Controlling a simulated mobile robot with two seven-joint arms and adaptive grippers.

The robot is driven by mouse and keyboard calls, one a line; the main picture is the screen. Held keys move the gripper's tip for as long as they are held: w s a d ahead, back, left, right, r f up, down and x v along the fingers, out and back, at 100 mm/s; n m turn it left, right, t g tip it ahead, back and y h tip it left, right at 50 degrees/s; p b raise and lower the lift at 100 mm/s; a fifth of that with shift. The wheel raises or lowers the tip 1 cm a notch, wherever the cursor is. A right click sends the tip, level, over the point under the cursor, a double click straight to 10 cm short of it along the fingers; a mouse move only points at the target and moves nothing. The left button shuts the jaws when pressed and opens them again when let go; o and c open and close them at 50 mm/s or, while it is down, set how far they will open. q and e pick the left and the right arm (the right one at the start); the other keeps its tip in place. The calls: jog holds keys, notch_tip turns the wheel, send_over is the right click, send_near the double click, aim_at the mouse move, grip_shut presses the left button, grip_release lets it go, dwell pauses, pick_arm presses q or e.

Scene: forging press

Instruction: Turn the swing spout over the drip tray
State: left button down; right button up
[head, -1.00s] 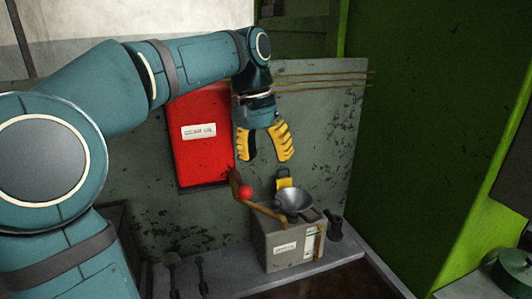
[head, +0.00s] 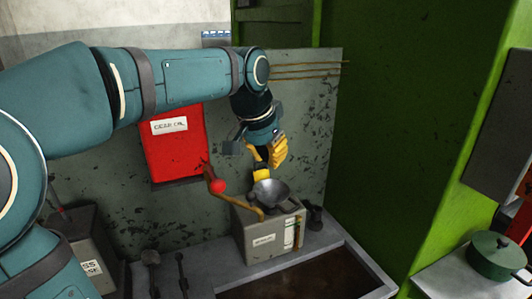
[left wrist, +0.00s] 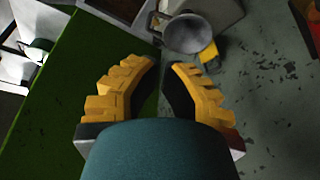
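A thin brass-coloured spout (head: 240,206) with a red ball knob (head: 218,186) runs from the lower right of the red tank (head: 172,148) toward the grey box (head: 262,243). Its free end is by the box's top, just left of the metal funnel (head: 271,190). My left gripper (head: 264,156) is above and behind the funnel, apart from the spout. In the left wrist view its yellow fingers (left wrist: 166,66) are spread with nothing between them, and the funnel (left wrist: 183,36) lies beyond them. I cannot make out the spout there. My right gripper is not in view. Which part is the drip tray is unclear.
A grey-rimmed trough with a brown bottom (head: 300,286) lies in front of the box. A green wall (head: 400,130) stands to the right, with a green pot (head: 497,258) on a shelf. Dark tools (head: 150,268) stand left of the box.

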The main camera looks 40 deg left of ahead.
aim_at(257, 212)
pick_arm(q)
notch_tip(257, 212, down, 7)
jog(key=s+b, duration=0.1)
jog(key=shift+s+r, duration=0.2)
jog(key=shift+s, duration=0.15)
dwell(0.3)
jog(key=s, duration=0.1)
jog(key=s+d+m, duration=0.1)
jog(key=s, duration=0.1)
jog(key=shift+s+m+h+b, duration=0.25)
jog(key=shift+m+h+b, duration=0.05)
jog(key=shift+w, duration=0.1)
